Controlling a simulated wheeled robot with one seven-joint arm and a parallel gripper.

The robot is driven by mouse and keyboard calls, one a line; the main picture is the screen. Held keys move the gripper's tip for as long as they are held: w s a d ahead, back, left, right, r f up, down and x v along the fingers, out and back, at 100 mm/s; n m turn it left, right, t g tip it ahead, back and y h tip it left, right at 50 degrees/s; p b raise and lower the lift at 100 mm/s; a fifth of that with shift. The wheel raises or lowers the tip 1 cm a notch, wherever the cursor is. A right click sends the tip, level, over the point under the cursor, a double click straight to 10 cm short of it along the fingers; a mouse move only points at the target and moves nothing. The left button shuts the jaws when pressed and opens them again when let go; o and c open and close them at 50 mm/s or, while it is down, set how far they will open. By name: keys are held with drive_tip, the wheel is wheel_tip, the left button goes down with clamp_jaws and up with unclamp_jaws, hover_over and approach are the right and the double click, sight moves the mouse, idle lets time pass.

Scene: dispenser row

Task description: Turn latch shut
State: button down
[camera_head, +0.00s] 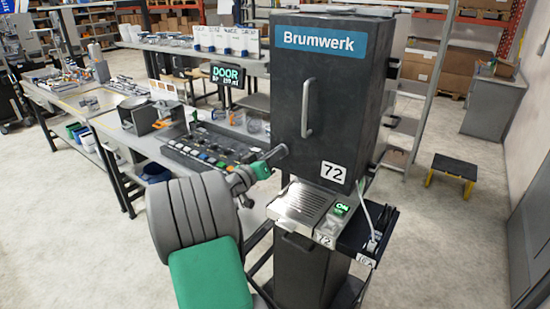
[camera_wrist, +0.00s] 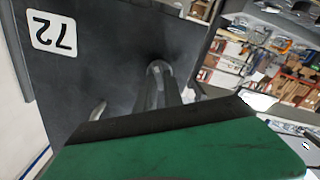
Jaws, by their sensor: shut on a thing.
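A tall dark Brumwerk dispenser (camera_head: 330,95) stands right of centre in the head view, its front door looking closed. A vertical metal handle (camera_head: 307,108) is on the door. My gripper (camera_head: 280,153) is at the door's lower left edge. In the wrist view, which is upside down, my gripper (camera_wrist: 160,82) has its two dark fingers against a small grey rounded piece, apparently the latch (camera_wrist: 160,67), at the door's edge. The fingers are shut on it and hide most of it. Its exact angle cannot be told.
A metal drip tray (camera_head: 304,205) with a lit ON sign (camera_head: 341,209) juts out below the door. A lit DOOR display (camera_head: 227,75) stands behind. A cluttered workbench (camera_head: 165,150) is on the left. A black and yellow stool (camera_head: 453,170) stands right, with open floor around it.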

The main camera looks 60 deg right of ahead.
drive_tip(key=shift+w+f+n+p, duration=0.1)
drive_tip(key=shift+n+p, duration=0.75)
drive_tip(key=shift+n, duration=2.25)
drive_tip(key=shift+f+n+p, duration=0.1)
drive_tip(key=shift+n+p, duration=0.7)
drive_tip(key=shift+n, duration=2.3)
drive_tip(key=c, duration=1.5)
unclamp_jaws()
drive_tip(key=shift+o, duration=0.2)
